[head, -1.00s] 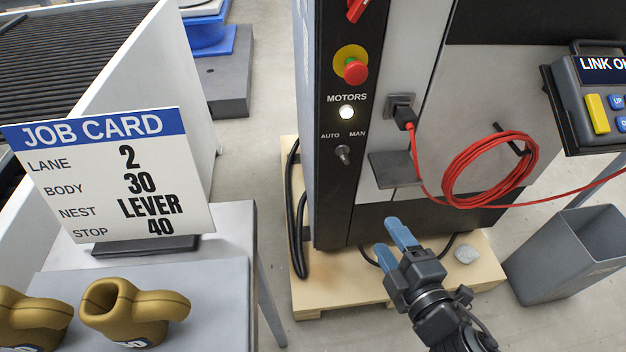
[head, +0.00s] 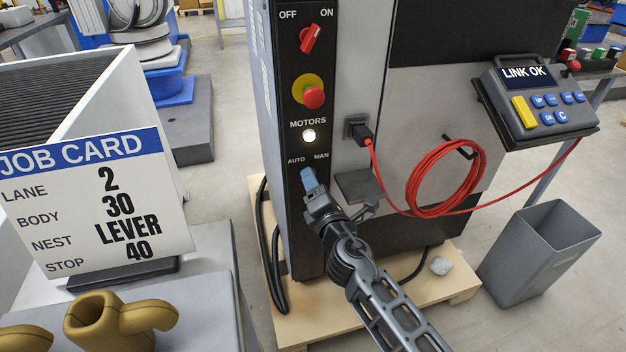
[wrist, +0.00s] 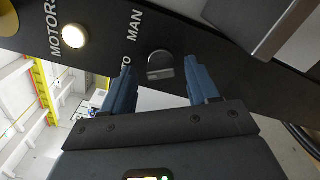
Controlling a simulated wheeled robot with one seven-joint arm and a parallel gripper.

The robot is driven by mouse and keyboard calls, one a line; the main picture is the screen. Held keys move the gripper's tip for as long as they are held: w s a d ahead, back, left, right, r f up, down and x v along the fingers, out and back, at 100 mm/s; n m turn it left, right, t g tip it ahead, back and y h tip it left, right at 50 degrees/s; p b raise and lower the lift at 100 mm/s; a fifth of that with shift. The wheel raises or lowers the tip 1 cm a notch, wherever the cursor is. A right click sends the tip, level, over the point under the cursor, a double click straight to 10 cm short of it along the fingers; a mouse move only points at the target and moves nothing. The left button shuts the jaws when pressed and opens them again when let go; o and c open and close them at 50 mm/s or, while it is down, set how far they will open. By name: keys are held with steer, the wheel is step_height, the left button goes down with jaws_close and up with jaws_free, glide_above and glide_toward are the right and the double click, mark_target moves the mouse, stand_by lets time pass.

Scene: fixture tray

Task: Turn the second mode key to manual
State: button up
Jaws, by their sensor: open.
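The mode key (wrist: 160,66) is a small grey knob on the black control panel (head: 277,112), below the AUTO and MAN labels. In the wrist view it lies between the blue fingertips of my gripper (wrist: 157,78), with a gap on each side. I cannot tell whether the fingertips reach past it. In the head view my gripper (head: 308,178) covers the key, just below the labels. The jaws are open and hold nothing. Which label the key points to is unclear. No other mode key is visible.
Above the key are the lit MOTORS lamp (head: 309,136), a red stop button (head: 314,97) and a red switch (head: 311,38). To the right are a plug (head: 360,133), a grey ledge (head: 357,186) and a coiled red cable (head: 412,188). A pendant (head: 530,110) reads LINK OK.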

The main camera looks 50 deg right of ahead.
steer(key=shift+x, duration=0.95)
steer(key=shift+s, duration=0.1)
steer(key=c, duration=1)
steer(key=shift+c, duration=0.2)
steer(key=shift+f+m, duration=0.1)
steer(key=shift+m, duration=0.2)
steer(key=m+b, duration=0.4)
steer(key=m, duration=0.1)
steer(key=shift+d+f+m, duration=0.1)
steer(key=shift+f+m, duration=0.1)
steer(key=shift+m, duration=0.1)
steer(key=m+b, duration=0.3)
steer(key=m, duration=0.2)
steer(key=shift+m+b, duration=0.3)
steer(key=shift+s+m, duration=0.1)
steer(key=shift+m, duration=0.2)
